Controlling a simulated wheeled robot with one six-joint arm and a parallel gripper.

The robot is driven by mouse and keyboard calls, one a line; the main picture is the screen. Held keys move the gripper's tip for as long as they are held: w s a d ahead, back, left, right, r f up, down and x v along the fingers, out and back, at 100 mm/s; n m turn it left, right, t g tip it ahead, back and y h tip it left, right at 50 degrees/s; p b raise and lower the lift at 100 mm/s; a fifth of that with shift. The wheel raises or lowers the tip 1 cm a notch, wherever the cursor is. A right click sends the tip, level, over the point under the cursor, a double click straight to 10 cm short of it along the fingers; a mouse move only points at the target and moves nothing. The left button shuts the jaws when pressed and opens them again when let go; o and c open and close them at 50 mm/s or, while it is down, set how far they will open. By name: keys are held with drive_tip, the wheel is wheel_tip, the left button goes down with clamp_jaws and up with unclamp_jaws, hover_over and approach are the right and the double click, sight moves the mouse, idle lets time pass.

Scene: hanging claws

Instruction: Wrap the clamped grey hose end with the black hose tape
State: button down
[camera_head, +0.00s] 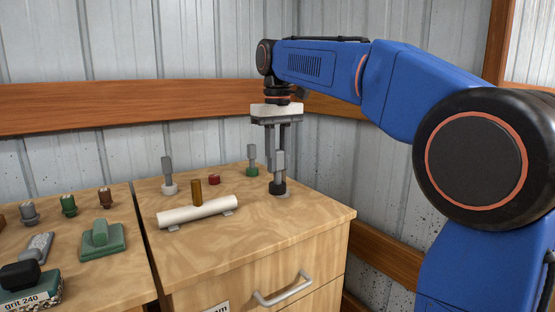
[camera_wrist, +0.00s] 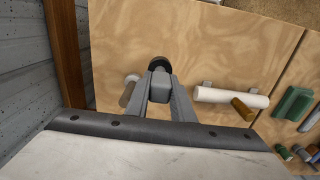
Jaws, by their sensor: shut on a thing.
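My gripper (camera_head: 279,150) points straight down over the right side of the wooden cabinet top. Its fingers are shut on the grey upright grip of the black hose tape (camera_head: 278,187), whose round black base is lowest. In the wrist view, my gripper (camera_wrist: 160,92) holds the grey grip, with the black tape (camera_wrist: 160,63) beyond the fingertips. The tape is upright and at or very near the top; I cannot tell whether it touches. A grey stub (camera_head: 30,213) on the left cabinet may be the clamped grey hose end, but is too small to be sure.
A white tube (camera_head: 196,211) lies on the cabinet with a brown upright piece (camera_head: 196,191). White-based (camera_head: 169,188) and green-based (camera_head: 252,171) pieces with grey grips and a small red piece (camera_head: 214,180) stand behind. A green block (camera_head: 103,241) sits left. The front right corner is clear.

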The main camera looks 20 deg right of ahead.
drive_tip(key=shift+w+d, duration=0.1)
drive_tip(key=shift+w, duration=0.05)
drive_tip(key=shift+w+d, duration=0.4)
drive_tip(key=shift+w, duration=0.4)
drive_tip(key=shift+w+d, duration=0.35)
drive_tip(key=shift+w, duration=0.4)
drive_tip(key=shift+w+d, duration=0.2)
drive_tip(key=shift+w, duration=0.25)
idle(0.4)
drive_tip(key=shift+s+a, duration=0.1)
drive_tip(key=shift+s, duration=0.1)
drive_tip(key=shift+s+a, duration=0.4)
drive_tip(key=shift+s, duration=0.4)
drive_tip(key=shift+s+a, duration=0.35)
drive_tip(key=shift+s, duration=0.4)
drive_tip(key=shift+d, duration=0.1)
